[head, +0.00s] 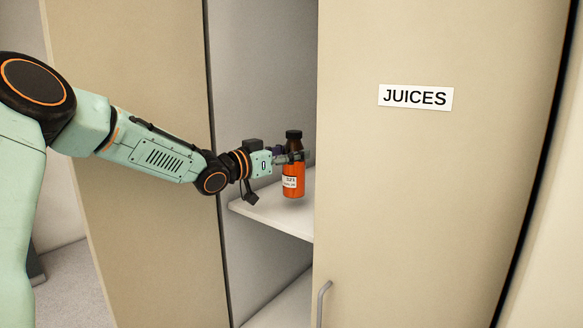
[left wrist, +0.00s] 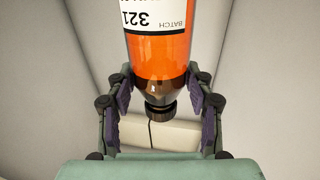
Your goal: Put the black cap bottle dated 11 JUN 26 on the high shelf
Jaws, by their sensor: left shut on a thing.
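An orange juice bottle (head: 293,183) with a black cap (head: 293,134) and a white label is upright inside the open part of the cabinet. My left gripper (head: 291,157) is shut around the neck area of the bottle. In the left wrist view the bottle (left wrist: 158,62) appears upside down between the two finger pads, with "321" and "BATCH" on its label. The date is not legible in either view. The bottle's base is at or just above a white shelf (head: 268,210); I cannot tell whether it touches. My right gripper is out of view.
A beige door panel (head: 420,190) marked JUICES (head: 415,97), with a grey handle (head: 323,300), covers the right of the cabinet. Another beige panel (head: 130,90) stands on the left behind my arm. A lower surface (head: 285,305) shows below the shelf.

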